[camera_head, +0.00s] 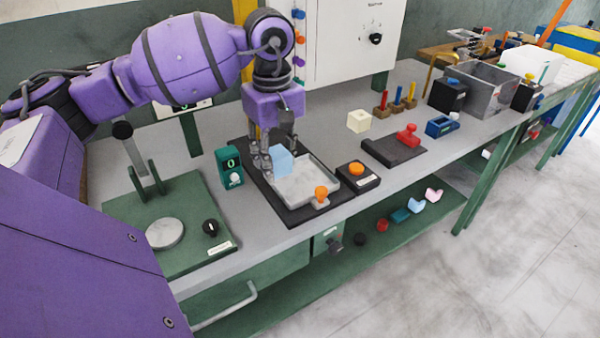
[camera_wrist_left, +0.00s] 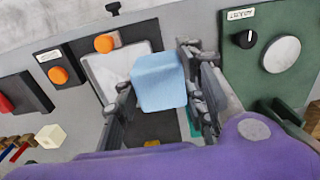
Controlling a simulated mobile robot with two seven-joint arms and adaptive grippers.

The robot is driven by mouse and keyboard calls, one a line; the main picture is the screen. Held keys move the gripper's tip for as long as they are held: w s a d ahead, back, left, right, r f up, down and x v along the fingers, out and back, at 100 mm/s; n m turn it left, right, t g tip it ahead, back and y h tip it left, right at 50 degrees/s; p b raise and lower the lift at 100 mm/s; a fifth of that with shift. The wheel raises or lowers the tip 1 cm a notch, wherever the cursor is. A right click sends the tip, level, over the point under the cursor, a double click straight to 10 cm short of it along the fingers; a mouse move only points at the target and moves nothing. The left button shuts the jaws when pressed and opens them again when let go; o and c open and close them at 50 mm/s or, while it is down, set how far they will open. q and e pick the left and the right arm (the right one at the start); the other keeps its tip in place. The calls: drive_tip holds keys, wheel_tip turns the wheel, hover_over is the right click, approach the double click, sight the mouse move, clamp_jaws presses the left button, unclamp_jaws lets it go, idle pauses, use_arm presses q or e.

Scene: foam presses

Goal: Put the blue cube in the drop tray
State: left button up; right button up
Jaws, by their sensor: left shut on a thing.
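The light blue cube (camera_head: 282,162) is between the fingers of my left gripper (camera_head: 268,163), which is shut on it. It also shows in the left wrist view (camera_wrist_left: 159,82), with a finger on either side. In the head view the cube is over the left end of a pale grey tray (camera_head: 318,171) on a dark base. I cannot tell how far it is above the tray floor. In the left wrist view the cube and fingers hide part of the tray (camera_wrist_left: 104,76). My right gripper is not in view.
An orange knob (camera_head: 321,192) stands at the tray's front edge. A black box with an orange button (camera_head: 357,170) is right of it, and a green timer (camera_head: 230,168) left. A cream cube (camera_head: 359,121) lies behind. A green press (camera_head: 170,220) stands at left.

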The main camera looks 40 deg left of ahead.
use_arm(q)
drive_tip(key=w+f, duration=0.3)
drive_tip(key=w, duration=0.4)
hover_over(301, 181)
drive_tip(key=f, duration=0.4)
drive_tip(key=shift+s+f+p, duration=0.35)
drive_tip(key=shift+f, duration=0.05)
drive_tip(key=shift+w+f, duration=0.35)
drive_tip(key=shift+f, duration=1.5)
drive_tip(key=shift+s+f, duration=0.1)
drive_tip(key=shift+f, duration=0.15)
drive_tip(key=o, duration=0.9)
drive_tip(key=shift+o, duration=0.2)
